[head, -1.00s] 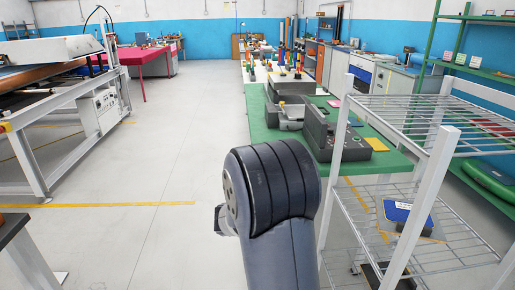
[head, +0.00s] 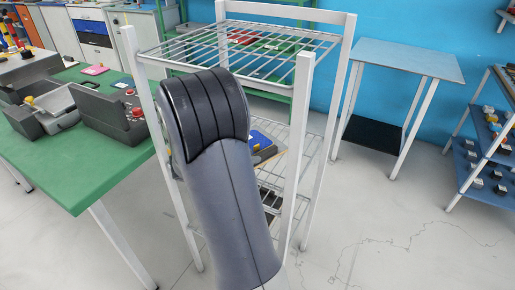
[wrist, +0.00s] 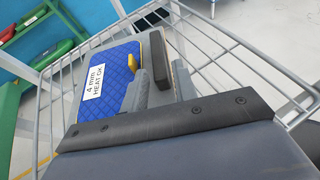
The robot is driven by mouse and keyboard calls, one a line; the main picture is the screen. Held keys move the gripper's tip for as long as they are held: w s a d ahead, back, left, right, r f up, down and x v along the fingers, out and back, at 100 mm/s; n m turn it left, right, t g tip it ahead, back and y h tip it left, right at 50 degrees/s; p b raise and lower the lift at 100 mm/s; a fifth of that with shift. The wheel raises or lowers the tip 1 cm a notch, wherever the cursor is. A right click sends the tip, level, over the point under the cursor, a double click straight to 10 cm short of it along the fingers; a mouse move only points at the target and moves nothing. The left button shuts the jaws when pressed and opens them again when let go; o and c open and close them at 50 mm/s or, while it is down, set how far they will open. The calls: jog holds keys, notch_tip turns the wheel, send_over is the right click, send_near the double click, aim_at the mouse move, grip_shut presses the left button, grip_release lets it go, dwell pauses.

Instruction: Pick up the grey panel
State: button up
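A blue quilted pad (wrist: 118,68) with a white label reading "4 mm HEAT-OK" and a yellow piece (wrist: 132,63) lies just left of the fingers. A grey surface shows around the pad and block; whether it is the grey panel is unclear. In the head view, the blue pad (head: 259,140) shows on the middle shelf; my arm hides my gripper.
A white-framed wire rack (head: 303,160) surrounds the pad, with an upper shelf (head: 262,45) above it. A green table (head: 75,175) holding grey cases stands left. A pale blue table (head: 410,58) and a blue shelf unit (head: 480,165) stand right. The floor between is clear.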

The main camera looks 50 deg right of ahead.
aim_at(264, 152)
jog(key=shift+x, duration=0.85)
jog(key=x, duration=0.5)
jog(key=shift+d+r+p, duration=0.2)
jog(key=shift+r+p, duration=0.1)
jog(key=shift+r, duration=0.1)
jog(key=shift+c, duration=0.6)
grip_shut()
